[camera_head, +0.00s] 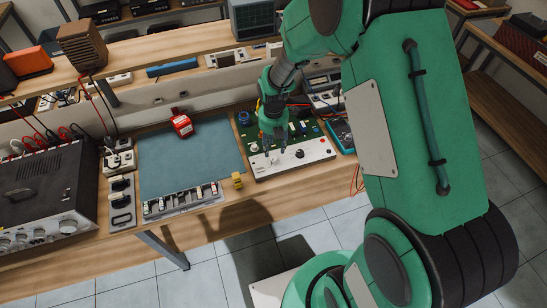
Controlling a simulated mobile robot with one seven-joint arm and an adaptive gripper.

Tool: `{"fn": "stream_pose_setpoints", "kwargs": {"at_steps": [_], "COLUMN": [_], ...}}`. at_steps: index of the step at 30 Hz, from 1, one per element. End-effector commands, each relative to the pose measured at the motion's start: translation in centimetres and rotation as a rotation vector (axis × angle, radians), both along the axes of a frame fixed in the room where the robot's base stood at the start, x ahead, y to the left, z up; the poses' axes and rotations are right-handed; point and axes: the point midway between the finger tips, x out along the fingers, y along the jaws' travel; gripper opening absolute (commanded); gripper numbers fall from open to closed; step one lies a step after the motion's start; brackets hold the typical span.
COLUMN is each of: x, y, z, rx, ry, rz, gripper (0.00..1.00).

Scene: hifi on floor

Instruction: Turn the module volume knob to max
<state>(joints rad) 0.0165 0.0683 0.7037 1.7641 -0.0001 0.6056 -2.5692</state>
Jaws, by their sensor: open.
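The module (318,157) lies on the workbench, with a white front panel and a green circuit board behind it. A black volume knob (300,153) sits on the panel, right of its middle. Smaller controls show on the panel's left part, too small to read. The knob's pointer position cannot be made out. My green gripper (275,148) points down over the panel, left of the black knob, with its fingers apart and nothing seen between them. I cannot tell whether the fingertips touch the panel. Part of the board is hidden behind my gripper.
A blue-grey mat (190,155) lies left of the module, with a red box (182,125) at its back. A small yellow object (237,180) stands near the bench edge. A multimeter (341,134) and cables lie right. A large amplifier (45,195) is far left.

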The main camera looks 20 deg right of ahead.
Motion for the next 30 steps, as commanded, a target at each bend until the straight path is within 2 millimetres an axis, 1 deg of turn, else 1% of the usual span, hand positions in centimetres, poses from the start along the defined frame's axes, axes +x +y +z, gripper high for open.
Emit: {"fn": "stream_pose_setpoints", "kwargs": {"at_steps": [1,6,12,18,27,28,30], "x": [-0.1,-0.1,-0.1,0.0,0.0,0.0,0.0], "y": [0.0,0.0,0.0,0.0,0.0,0.0,0.0], "z": [-1.0,-3.7,-6.0,-6.8,-6.9,-6.9,-6.9], "rx": [0.0,0.0,0.0,0.0,0.0,0.0,0.0], "ry": [0.002,0.002,0.001,0.0,0.0,0.0,0.0], "rz": [0.0,0.0,0.0,0.0,0.0,0.0,0.0], "gripper": [0.43,0.43,0.43,0.43,0.43,0.41,0.27]}}
